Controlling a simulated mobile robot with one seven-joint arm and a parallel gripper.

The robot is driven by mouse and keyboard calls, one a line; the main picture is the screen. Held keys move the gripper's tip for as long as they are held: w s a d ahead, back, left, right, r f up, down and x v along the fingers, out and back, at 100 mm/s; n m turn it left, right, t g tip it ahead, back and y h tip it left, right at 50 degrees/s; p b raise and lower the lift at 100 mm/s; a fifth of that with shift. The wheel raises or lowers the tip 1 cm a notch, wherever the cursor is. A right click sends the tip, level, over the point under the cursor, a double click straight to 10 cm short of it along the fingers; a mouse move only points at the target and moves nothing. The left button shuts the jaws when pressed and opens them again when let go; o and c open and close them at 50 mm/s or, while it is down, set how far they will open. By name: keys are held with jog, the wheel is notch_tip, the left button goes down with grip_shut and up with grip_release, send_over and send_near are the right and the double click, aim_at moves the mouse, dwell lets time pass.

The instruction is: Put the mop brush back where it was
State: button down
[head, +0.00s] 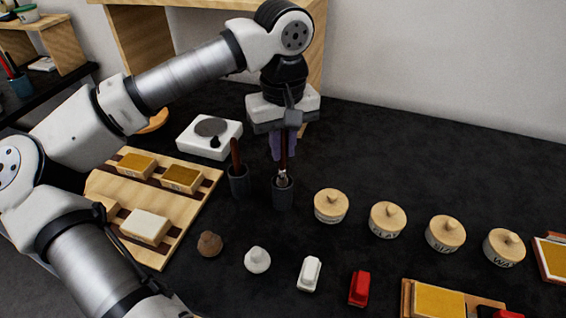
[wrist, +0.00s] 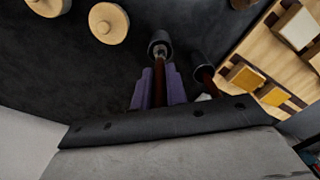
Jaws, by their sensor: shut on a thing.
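My gripper (head: 284,148) points down, its purple fingers shut on the dark reddish handle of a brush, which I take to be the mop brush (head: 283,168). The brush is upright, with its metal ferrule at the mouth of a dark grey cup (head: 283,194); its bristles are hidden, apparently inside the cup. In the wrist view the brush (wrist: 160,70) runs between the fingers (wrist: 160,92) toward the same cup (wrist: 159,42). A second dark cup (head: 239,184) to the left holds another brown-handled brush (head: 235,154).
Several wooden-lidded jars (head: 331,205) stand in a row to the right. A wooden board (head: 201,194) with gold and white blocks lies left. A white device with a round plate (head: 209,137) stands behind. Small knobs and white and red blocks (head: 359,288) lie in front.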

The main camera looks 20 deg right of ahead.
aim_at(283, 177)
jog(key=shift+f+p, duration=0.35)
jog(key=shift+f, duration=2.4)
jog(key=shift+f, duration=0.2)
jog(key=c, duration=1.4)
grip_release()
jog(key=shift+r, duration=0.1)
notch_tip(283, 177, up, 12)
jog(key=shift+r+b, duration=0.15)
jog(key=shift+b, duration=0.9)
